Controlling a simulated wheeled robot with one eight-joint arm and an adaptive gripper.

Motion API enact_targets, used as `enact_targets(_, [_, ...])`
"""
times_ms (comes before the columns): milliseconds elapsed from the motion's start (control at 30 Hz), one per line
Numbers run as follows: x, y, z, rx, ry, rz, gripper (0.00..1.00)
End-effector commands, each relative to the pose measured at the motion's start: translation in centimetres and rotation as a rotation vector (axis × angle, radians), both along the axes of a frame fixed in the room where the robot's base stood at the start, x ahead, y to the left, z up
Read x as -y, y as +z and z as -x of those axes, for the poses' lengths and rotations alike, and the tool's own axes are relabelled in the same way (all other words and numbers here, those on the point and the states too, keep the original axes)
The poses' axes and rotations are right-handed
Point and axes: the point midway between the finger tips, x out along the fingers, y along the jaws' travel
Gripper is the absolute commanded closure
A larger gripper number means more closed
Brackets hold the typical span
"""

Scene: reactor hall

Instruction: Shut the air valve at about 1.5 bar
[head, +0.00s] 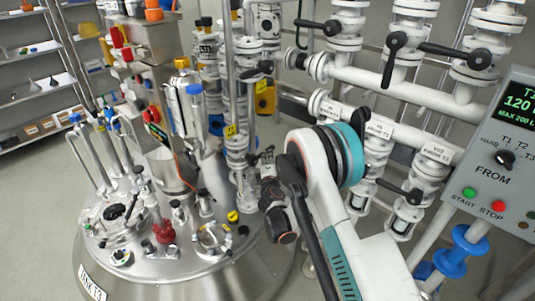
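My white arm with a teal ring reaches up from the lower right to the right side of the steel reactor vessel (165,268). Its dark end, my gripper (268,178), is beside the vertical pipework at the lid's right edge. The fingertips are small and partly hidden, so I cannot tell whether they are open or touch a valve handle. I cannot make out which valve is the air valve, and no pressure reading is legible. White pipes behind my arm carry valves with black lever handles (395,57); one label reads V12 Exhaust (436,151).
A grey control panel (490,165) with a 120 L display, a knob and START and STOP buttons stands at the right. Blue-flanged pipework (458,252) is below it. Shelves (40,90) stand at the far left. Open floor (35,200) lies left of the vessel.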

Motion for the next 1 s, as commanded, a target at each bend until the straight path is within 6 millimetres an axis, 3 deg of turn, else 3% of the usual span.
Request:
enact_targets(200, [-0.4, -0.9, -4.2, -0.001, -0.001, -0.001, 0.61])
enact_targets(400, [-0.8, -1.2, -6.9, 0.0, 0.0, -0.001, 0.61])
enact_targets(600, [-0.9, -1.2, -8.0, -0.001, 0.0, -0.001, 0.61])
enact_targets(867, [-0.9, -1.1, -8.1, -0.001, 0.0, -0.001, 0.61])
enact_targets(1000, [-0.9, -1.1, -8.1, -0.001, 0.0, -0.001, 0.91])
